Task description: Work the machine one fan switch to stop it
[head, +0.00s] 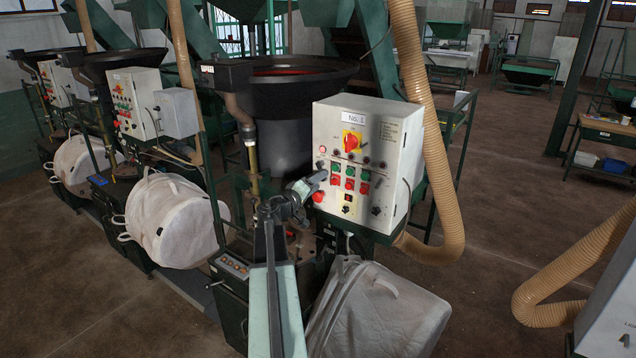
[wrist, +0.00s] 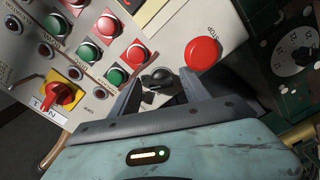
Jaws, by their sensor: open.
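The white control box marked No. 1 (head: 385,125) stands at the centre of the head view, with a red and yellow rotary switch (head: 351,141) near its top. My gripper (head: 317,180) is at the lower left of its face. In the wrist view my open gripper (wrist: 161,80) has one finger on each side of a small black knob (wrist: 157,76) on the panel. I cannot read its label or tell whether the fingers touch it. In the head view my gripper hides this knob.
A red STOP mushroom button (wrist: 202,53) sits close beside the right finger. Red buttons (wrist: 136,53) and green buttons (wrist: 117,75) lie to the left. A white bulk bag (head: 385,310) is below the box, and a tan hose (head: 447,190) hangs to its right.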

